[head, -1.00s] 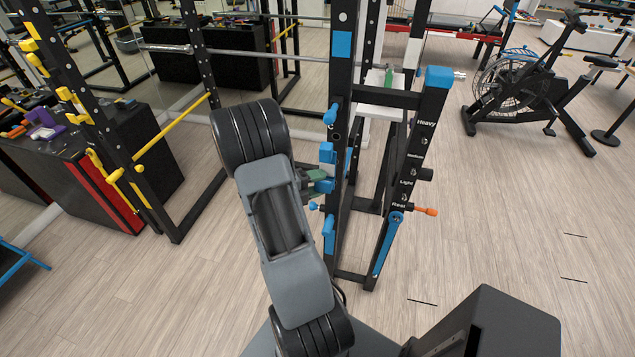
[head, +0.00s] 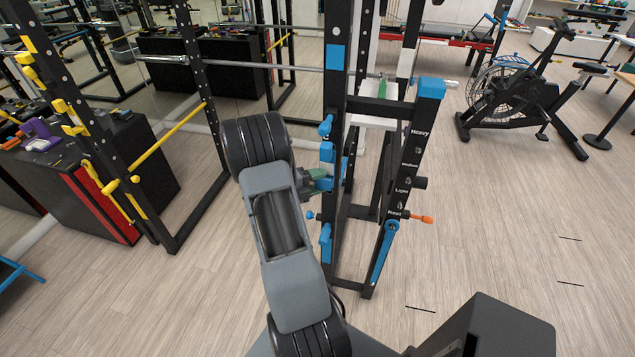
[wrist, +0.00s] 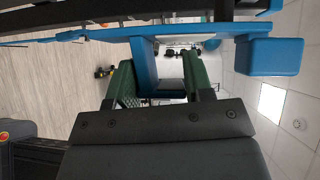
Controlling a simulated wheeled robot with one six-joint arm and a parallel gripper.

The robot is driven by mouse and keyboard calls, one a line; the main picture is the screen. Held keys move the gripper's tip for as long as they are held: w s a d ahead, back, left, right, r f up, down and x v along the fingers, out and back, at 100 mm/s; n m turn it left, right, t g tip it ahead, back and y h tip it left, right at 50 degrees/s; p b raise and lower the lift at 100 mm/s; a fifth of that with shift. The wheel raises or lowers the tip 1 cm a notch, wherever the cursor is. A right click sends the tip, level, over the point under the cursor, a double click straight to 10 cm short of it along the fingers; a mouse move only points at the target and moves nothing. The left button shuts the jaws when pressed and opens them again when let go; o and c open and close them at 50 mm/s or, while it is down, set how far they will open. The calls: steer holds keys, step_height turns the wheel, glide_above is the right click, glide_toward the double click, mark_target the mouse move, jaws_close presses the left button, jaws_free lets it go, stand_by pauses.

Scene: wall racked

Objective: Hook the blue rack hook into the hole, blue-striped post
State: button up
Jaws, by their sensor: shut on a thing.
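The blue rack hook (wrist: 145,62) fills the upper part of the wrist view, with a block-shaped end (wrist: 270,56) at the right. My gripper (wrist: 160,85) has green fingers shut on the hook's blue handle part. In the head view my gripper (head: 318,178) is at the left side of the blue-striped post (head: 337,58), with blue hook parts (head: 327,152) beside the post. The post also shows as a dark bar along the top of the wrist view. The hole is hidden, and I cannot tell whether the hook touches the post.
Other blue pieces sit on the post above (head: 326,126) and below (head: 326,242) my gripper. A second upright (head: 412,160) with labels and an orange-tipped pin (head: 422,218) stands to the right. A yellow-fitted rack (head: 100,110) stands at the left.

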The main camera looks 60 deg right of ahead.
steer(key=shift+w+d, duration=0.1)
steer(key=shift+d, duration=0.2)
stand_by(0.4)
steer(key=shift+w+d+r, duration=0.1)
steer(key=shift+w+d, duration=0.1)
steer(key=shift+d, duration=0.5)
steer(key=shift+w+d, duration=0.2)
steer(key=shift+d, duration=0.5)
steer(key=shift+w+d, duration=0.15)
steer(key=shift+d, duration=0.15)
steer(key=shift+w+d, duration=0.15)
steer(key=shift+d, duration=0.3)
steer(key=o, duration=1.4)
steer(key=shift+c, duration=0.2)
steer(key=f+b+v, duration=0.1)
steer(key=b+v, duration=0.1)
steer(key=v, duration=1.1)
steer(key=shift+w+a+r+b, duration=0.2)
steer(key=shift+a+r+b, duration=0.1)
steer(key=shift+r+b, duration=0.15)
